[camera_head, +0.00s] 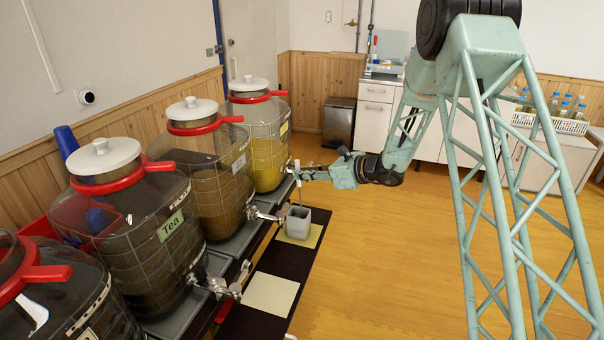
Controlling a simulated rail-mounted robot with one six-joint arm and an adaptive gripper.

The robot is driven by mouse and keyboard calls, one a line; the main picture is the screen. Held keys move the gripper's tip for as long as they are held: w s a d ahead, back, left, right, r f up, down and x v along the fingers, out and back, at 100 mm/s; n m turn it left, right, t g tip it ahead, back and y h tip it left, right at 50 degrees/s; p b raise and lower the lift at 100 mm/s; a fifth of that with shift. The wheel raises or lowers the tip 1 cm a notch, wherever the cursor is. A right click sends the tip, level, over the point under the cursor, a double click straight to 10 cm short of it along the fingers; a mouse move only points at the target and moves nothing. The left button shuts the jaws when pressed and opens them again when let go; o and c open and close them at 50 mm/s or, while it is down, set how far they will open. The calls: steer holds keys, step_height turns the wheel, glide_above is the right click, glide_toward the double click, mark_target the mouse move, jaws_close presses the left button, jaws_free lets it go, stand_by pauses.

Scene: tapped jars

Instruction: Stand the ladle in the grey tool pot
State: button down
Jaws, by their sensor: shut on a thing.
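My gripper (300,173) is at the end of the pale green arm, above the front edge of the jar stand. It is shut on the upper part of the thin, pale ladle (299,194), which hangs close to upright. The grey tool pot (298,226) stands upright just below, on a pale yellow square of the dark shelf. The ladle's lower end meets the pot's mouth in this view. I cannot tell whether it is inside the pot or touches it, and the bowl of the ladle is not clearly visible.
Several large jars with red collars line the left, including one labelled Tea (170,226). Metal taps, such as one near the pot (265,214), stick out over the dark shelf. A bare cream square (271,293) lies nearer. The wooden floor (390,270) on the right is clear.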

steer(key=shift+f, duration=1.75)
steer(key=c, duration=2.6)
jaws_free()
steer(key=shift+c, duration=0.2)
steer(key=v, duration=1.2)
